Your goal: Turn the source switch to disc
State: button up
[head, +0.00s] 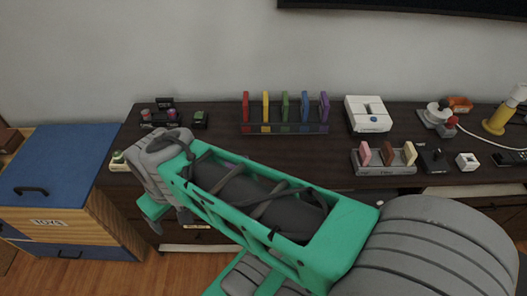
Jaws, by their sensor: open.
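I cannot pick out the source switch for sure, and no "source" or "disc" label is readable. A small black box with a knob-like top (434,159) stands at the right of the dark cabinet top (226,146). A small white box (467,161) is beside it. Any switch position is too small to read. My green and grey arm crosses the middle of the head view.
A rack of coloured upright pieces (285,128), a white box (368,115), a grey tray with three pieces (384,170) and a yellow lamp (496,118) stand on the cabinet. A blue-topped toy chest (62,160) is at left. My arm hides part of the cabinet front.

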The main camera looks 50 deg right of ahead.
aim_at(439, 154)
jog(key=z, duration=2.8)
jog(key=k, duration=1.3)
jog(key=z, duration=0.15)
jog(key=i, duration=0.6)
jog(key=z, duration=0.9)
jog(key=i, duration=0.9)
jog(key=u, duration=0.65)
jog(key=i, duration=0.45)
jog(key=u, duration=0.3)
